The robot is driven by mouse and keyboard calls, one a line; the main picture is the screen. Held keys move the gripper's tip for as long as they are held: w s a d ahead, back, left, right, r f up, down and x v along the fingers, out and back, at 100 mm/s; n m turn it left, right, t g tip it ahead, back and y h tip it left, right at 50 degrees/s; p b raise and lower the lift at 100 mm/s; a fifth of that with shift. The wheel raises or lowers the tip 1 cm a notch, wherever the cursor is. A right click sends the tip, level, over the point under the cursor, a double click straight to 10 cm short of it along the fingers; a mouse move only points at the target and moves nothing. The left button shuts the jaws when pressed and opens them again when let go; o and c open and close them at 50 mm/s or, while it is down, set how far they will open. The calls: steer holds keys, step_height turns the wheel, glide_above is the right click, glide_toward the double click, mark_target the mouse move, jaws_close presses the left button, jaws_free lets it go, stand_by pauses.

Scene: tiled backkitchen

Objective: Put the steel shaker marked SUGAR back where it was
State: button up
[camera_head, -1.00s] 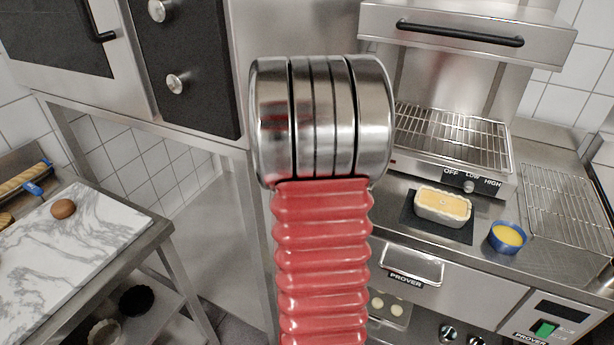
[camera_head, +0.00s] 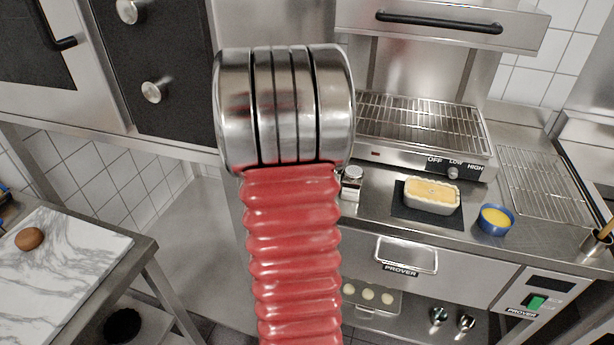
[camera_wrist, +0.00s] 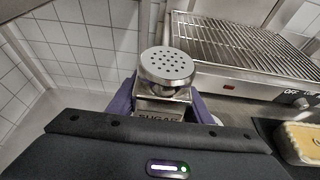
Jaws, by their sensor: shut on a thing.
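The steel shaker marked SUGAR (camera_wrist: 167,70) is in the wrist view, upright, with a perforated round lid and the lettering partly cut off below. My gripper (camera_wrist: 164,104) is shut on it, with a purple finger on each side. The shaker's base is hidden, so I cannot tell whether it touches the counter. In the head view my arm hides the gripper. A small steel-topped shaker (camera_head: 352,185) shows just right of my arm, at the counter's left part; I cannot tell whether it is the held one.
The grill (camera_head: 425,130) stands at the back of the steel counter (camera_head: 375,205). A filled loaf dish (camera_head: 432,197) on a dark mat, a blue bowl (camera_head: 495,219) and a wire rack (camera_head: 545,183) lie to the right. A marble board (camera_head: 75,262) is at left.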

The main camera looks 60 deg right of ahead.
steer(key=shift+f, duration=2.95)
steer(key=shift+f, duration=0.15)
steer(key=shift+f, duration=1.7)
steer(key=shift+f, duration=0.15)
steer(key=o, duration=0.9)
steer(key=shift+v, duration=6.05)
